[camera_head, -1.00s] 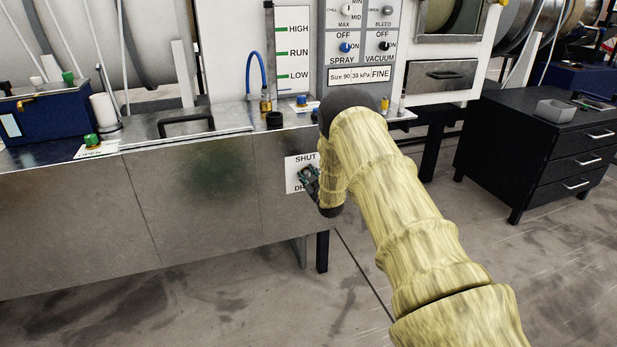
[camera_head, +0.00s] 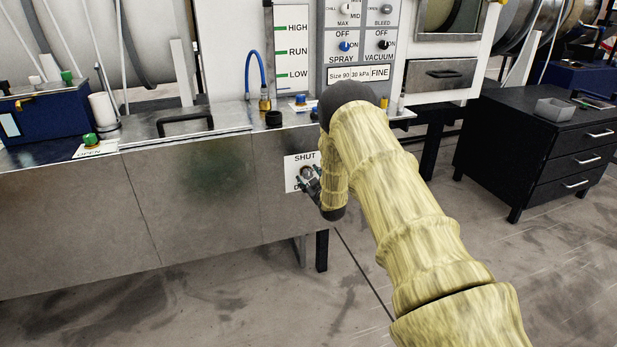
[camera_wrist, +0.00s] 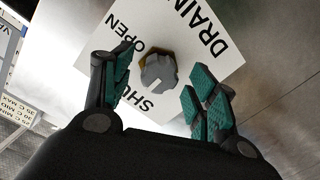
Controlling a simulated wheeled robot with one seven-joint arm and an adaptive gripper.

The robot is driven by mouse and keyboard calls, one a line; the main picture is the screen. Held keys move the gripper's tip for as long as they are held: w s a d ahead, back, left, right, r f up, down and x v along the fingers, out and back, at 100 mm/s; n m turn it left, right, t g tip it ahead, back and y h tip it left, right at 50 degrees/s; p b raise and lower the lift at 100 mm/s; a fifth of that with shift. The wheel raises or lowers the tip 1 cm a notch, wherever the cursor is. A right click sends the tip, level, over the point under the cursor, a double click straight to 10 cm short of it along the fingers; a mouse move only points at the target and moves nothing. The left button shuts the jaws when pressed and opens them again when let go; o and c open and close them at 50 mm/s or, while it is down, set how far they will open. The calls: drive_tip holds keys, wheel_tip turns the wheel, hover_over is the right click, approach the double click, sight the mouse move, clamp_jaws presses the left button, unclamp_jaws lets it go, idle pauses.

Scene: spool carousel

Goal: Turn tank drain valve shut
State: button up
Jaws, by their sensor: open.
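The drain valve is a grey lobed knob (camera_wrist: 160,71) with a brass-coloured base, in the middle of a white label (camera_wrist: 200,50) reading DRAIN, OPEN and SHUT. The label (camera_head: 292,175) is on the front wall of the metal tank (camera_head: 205,200). My gripper (camera_wrist: 160,92) is open, with a teal-padded finger on each side of the knob in the wrist view. A gap shows between the knob and both fingers. In the head view my gripper (camera_head: 310,181) is at the label and partly covers it and the knob.
A control panel (camera_head: 361,45) with SPRAY and VACUUM knobs stands above the tank's right end. A black drawer cabinet (camera_head: 535,140) stands to the right. Small fittings, including a blue knob (camera_head: 301,100), sit on the tank's top edge. The floor in front is clear.

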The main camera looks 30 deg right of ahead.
drive_tip(key=v, duration=0.9)
drive_tip(key=shift+s, duration=0.45)
drive_tip(key=s+a+f+m+g+y, duration=0.25)
drive_tip(key=s+a+f+g, duration=0.65)
drive_tip(key=s+a+f, duration=1.4)
drive_tip(key=s+a+f+g+y, duration=0.1)
drive_tip(key=s+a, duration=0.1)
drive_tip(key=s, duration=0.5)
drive_tip(key=s+a+f+g, duration=0.2)
drive_tip(key=s, duration=0.4)
drive_tip(key=s+a+g, duration=0.2)
drive_tip(key=s+a, duration=0.2)
drive_tip(key=s, duration=0.5)
drive_tip(key=s+a+g, duration=0.2)
drive_tip(key=s+a, duration=0.1)
drive_tip(key=s, duration=0.7)
wheel_tip(320, 180, up, 15)
drive_tip(key=p, duration=1.4)
drive_tip(key=shift+r+m+g+y+p, duration=0.2)
drive_tip(key=shift+m+g+y+p, duration=0.1)
drive_tip(key=shift+m+y+p, duration=0.05)
